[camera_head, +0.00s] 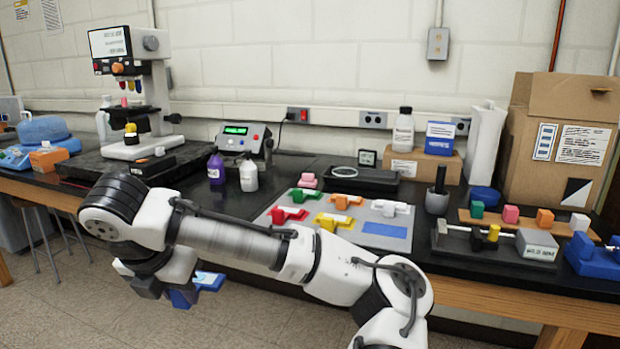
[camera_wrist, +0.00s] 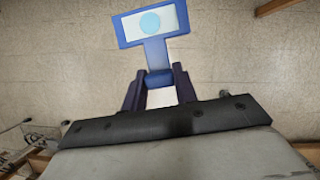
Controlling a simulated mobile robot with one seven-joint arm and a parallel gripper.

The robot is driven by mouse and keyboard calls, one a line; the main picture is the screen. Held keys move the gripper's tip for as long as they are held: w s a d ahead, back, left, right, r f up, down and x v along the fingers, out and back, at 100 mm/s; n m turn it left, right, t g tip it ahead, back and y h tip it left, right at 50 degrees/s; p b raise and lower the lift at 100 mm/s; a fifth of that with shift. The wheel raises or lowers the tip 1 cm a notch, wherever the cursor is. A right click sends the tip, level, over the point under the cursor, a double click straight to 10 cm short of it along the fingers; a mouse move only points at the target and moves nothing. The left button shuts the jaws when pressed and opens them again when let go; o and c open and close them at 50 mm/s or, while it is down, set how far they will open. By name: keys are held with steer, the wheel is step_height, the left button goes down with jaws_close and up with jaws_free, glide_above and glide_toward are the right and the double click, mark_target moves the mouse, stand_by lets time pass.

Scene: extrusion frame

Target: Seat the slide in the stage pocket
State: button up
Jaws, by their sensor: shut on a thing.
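The slide (camera_wrist: 151,24) is a pale rectangle with a light blue disc, framed in dark blue with a stem. In the wrist view my gripper (camera_wrist: 159,84) is shut on the stem's lower end, and the slide sticks out beyond the fingertips. In the head view the slide (camera_head: 209,281) hangs over the floor in front of the bench, below my forearm. The microscope (camera_head: 150,78) stands far back left, with its dark stage (camera_head: 138,110) well away from my gripper. The stage pocket itself is too small to make out.
Purple and white bottles (camera_head: 249,175) and a green-display box (camera_head: 243,137) stand right of the microscope. A grey tray (camera_head: 345,235) with coloured holders lies mid-bench. The bench's front edge runs behind my arm. Floor at the left is mostly clear, with a stool (camera_head: 40,215) there.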

mark_target(203, 281)
steer(key=w+f+m, duration=0.1)
steer(key=w, duration=0.1)
steer(key=w+d+f+m+h, duration=0.1)
steer(key=w+m, duration=0.1)
steer(key=w+d+f+m, duration=0.1)
steer(key=shift+w+d+f+m+g+h, duration=0.1)
steer(key=shift+w+d+m+g+h, duration=0.05)
steer(key=shift+w+m+g+h, duration=0.2)
steer(key=w+d+f+m+g+h, duration=0.1)
steer(key=w+d+f+m+g, duration=0.15)
steer(key=d+f+m, duration=0.35)
steer(key=w+d+f+m+g, duration=0.1)
steer(key=w+f+m, duration=0.3)
steer(key=f, duration=0.4)
steer(key=w+d+f+m+g+h, duration=0.1)
steer(key=w+d+f+m+g, duration=0.15)
steer(key=d+f+m, duration=0.35)
steer(key=s+d+f+m+y, duration=0.1)
steer(key=s+f+m, duration=0.3)
steer(key=f, duration=0.6)
steer(key=s+d+f+m+g+y, duration=0.1)
steer(key=s+d+f+m+y, duration=0.1)
steer(key=f, duration=0.8)
steer(key=s+d+f+m+g+y, duration=0.1)
steer(key=s+d+f+m, duration=0.2)
steer(key=s+f+m, duration=0.4)
steer(key=shift+f, duration=1.9)
steer(key=shift+d+m, duration=0.15)
steer(key=shift+m, duration=0.1)
steer(key=shift+w, duration=0.1)
